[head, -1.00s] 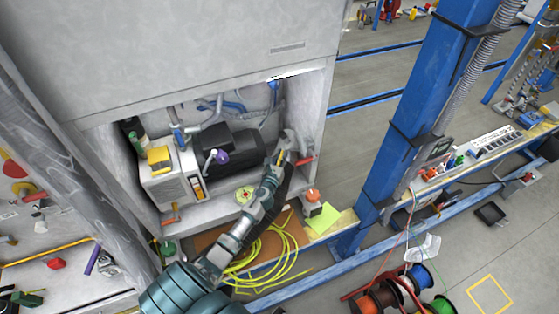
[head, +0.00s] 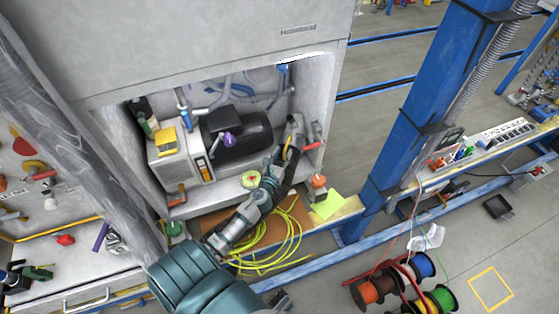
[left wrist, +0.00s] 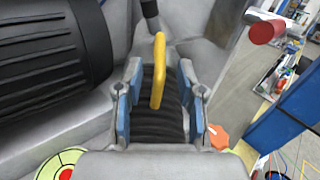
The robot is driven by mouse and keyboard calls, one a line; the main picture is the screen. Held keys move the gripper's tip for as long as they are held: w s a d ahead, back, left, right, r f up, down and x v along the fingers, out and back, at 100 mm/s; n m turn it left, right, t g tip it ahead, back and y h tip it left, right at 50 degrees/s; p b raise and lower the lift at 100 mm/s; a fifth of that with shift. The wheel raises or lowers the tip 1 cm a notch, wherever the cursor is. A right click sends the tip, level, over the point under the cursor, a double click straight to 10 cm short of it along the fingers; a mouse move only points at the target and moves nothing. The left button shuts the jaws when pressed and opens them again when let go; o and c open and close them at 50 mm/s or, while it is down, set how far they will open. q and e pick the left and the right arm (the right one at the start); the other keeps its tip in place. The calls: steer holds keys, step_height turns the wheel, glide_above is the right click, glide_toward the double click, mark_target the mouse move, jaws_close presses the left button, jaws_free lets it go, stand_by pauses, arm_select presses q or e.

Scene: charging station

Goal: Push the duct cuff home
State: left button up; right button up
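The black ribbed duct (head: 291,166) stands at the right side of the cabinet opening, its upper end near a grey fitting (head: 296,128). The seam between cuff and fitting is too small to tell. In the left wrist view, the duct (left wrist: 158,123) lies between the blue finger pads of my left gripper (left wrist: 157,98), close against both. A yellow bar (left wrist: 158,70) stands over the duct there. In the head view, my left gripper (head: 274,167) reaches up to the duct from the lower left. My right gripper does not show.
A black motor (head: 240,135) and a beige box (head: 180,160) fill the cabinet left of the duct. A red-tipped handle (head: 312,146) is close on the right. Yellow cable (head: 285,235) lies below. A blue post (head: 425,110) stands farther right.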

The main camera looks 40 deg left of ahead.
arm_select(q)
steer(key=v, duration=0.4)
stand_by(0.5)
